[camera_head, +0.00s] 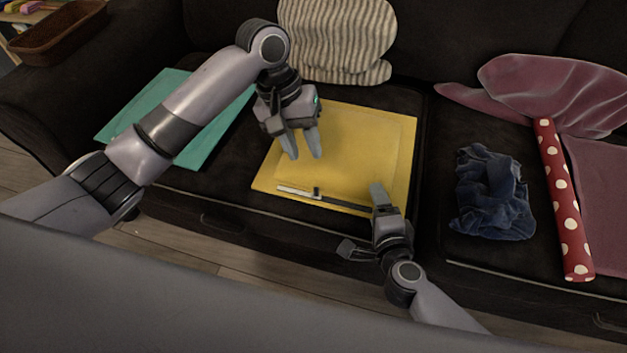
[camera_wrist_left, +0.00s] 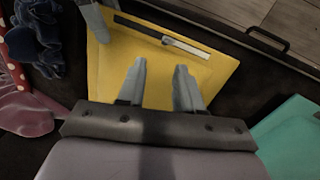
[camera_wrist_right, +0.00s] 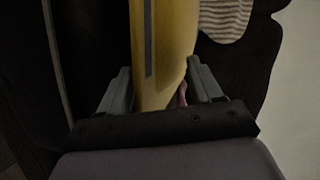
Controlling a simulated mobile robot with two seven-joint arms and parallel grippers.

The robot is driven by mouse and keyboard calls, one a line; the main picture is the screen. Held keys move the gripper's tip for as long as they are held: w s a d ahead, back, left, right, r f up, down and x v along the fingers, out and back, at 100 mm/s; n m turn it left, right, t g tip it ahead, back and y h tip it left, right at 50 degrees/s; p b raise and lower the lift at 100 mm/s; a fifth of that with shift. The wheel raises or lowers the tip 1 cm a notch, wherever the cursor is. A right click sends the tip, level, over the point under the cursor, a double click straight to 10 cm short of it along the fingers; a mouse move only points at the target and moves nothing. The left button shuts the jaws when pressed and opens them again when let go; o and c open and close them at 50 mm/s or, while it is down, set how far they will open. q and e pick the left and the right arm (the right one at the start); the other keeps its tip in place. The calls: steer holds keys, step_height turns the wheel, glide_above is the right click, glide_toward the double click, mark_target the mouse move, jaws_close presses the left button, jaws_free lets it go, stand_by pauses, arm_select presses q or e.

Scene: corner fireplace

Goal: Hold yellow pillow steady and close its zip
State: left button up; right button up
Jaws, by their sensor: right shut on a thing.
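The yellow pillow (camera_head: 350,140) lies flat on the dark sofa seat. Its zip (camera_head: 345,204) runs along the front edge: a white stretch on the left, a small dark slider (camera_head: 317,192), and a dark stretch on the right. The zip also shows in the left wrist view (camera_wrist_left: 140,28). My left gripper (camera_head: 304,150) is open and empty over the pillow, behind the zip; its parted fingers show in the left wrist view (camera_wrist_left: 160,82). My right gripper (camera_head: 378,212) is shut on the pillow's front right corner; the right wrist view shows yellow fabric (camera_wrist_right: 165,60) between its fingers.
A teal pillow (camera_head: 160,105) lies at left, partly behind my left arm. A striped cushion (camera_head: 338,35) leans behind. To the right are a crumpled blue cloth (camera_head: 492,190), a red dotted roll (camera_head: 562,200) and mauve fabric (camera_head: 555,90). A sofa seat gap runs right of the pillow.

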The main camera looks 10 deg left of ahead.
mark_target(317, 189)
arm_select(q)
steer(key=f+n, duration=0.3)
steer(key=n, duration=0.2)
steer(key=d+f+n+h, duration=0.1)
steer(key=f+n, duration=0.3)
steer(key=n, duration=0.2)
steer(key=d+f+n, duration=0.1)
steer(key=f+n, duration=0.2)
steer(key=n, duration=0.2)
steer(key=shift+s+f, duration=0.1)
steer(key=shift+f, duration=0.3)
jaws_close()
steer(key=shift+s+d, duration=0.1)
stand_by(1.2)
